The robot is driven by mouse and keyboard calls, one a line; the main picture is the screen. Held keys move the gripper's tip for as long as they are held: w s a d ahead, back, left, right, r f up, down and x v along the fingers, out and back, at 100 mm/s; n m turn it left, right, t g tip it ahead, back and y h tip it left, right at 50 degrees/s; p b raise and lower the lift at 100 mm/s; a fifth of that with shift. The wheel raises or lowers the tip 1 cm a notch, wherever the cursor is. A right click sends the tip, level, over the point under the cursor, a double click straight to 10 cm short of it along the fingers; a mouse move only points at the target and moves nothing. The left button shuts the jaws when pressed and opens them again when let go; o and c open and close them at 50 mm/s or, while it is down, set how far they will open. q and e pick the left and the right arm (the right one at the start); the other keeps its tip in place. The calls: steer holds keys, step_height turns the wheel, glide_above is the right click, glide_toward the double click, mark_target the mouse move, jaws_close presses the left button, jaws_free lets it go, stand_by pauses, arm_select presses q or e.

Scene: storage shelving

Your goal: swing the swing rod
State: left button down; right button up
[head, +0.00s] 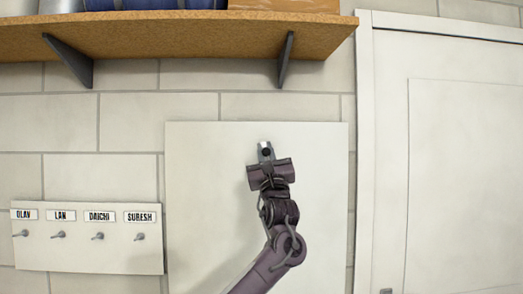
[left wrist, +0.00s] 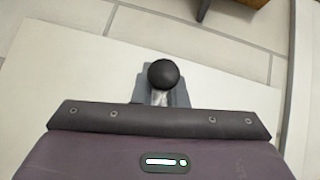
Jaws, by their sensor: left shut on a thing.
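The swing rod (left wrist: 164,74) has a round black knob on a short metal shaft, with a grey mount behind it on a white wall panel (head: 205,215). In the head view the rod's knob (head: 265,151) shows just above my left gripper (head: 267,163). My left gripper is shut on the rod, below the knob. In the left wrist view the gripper's dark front edge hides the fingers and the lower part of the rod. My right gripper is in neither view.
A brown wooden shelf (head: 180,36) on dark brackets is above the panel. A board (head: 88,262) with name labels and several small hooks is at the lower left. A white door (head: 465,180) is at the right.

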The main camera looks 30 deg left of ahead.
arm_select(q)
steer(key=shift+w+d+r+g+y, duration=0.1)
steer(key=shift+d+g+y, duration=0.2)
steer(key=shift+g+y, duration=0.25)
steer(key=shift+n+y, duration=0.25)
steer(key=shift+n, duration=0.15)
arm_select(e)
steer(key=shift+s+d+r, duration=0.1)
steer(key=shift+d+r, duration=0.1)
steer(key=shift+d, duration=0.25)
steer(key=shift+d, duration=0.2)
arm_select(q)
steer(key=c, duration=1.7)
jaws_free()
steer(key=shift+o, duration=1.2)
steer(key=shift+w, duration=0.15)
